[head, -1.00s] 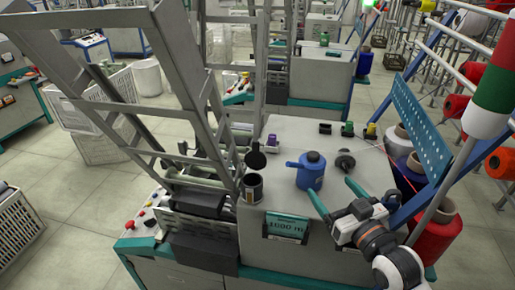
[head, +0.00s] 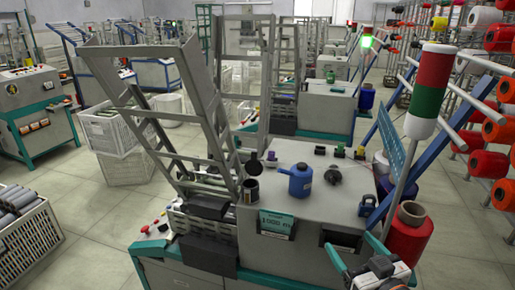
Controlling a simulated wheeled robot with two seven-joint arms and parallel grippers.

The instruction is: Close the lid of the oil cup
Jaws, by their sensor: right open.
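The oil cup (head: 250,191) is a small dark cylinder on the left part of the grey machine top. Its round black lid (head: 254,165) stands up, open, at the cup's far side. A blue oil can (head: 300,181) stands just right of the cup. My right gripper (head: 351,245) is at the bottom right, its two green fingers spread wide with nothing between them. It is in front of the machine and well apart from the cup. My left gripper is out of view.
A black knob-like part (head: 333,175) stands right of the can. The grey slanted frame (head: 205,105) rises close to the cup's left. A display (head: 276,223) is on the machine's front. A red-green signal light (head: 430,90) and red spool (head: 407,235) stand at right.

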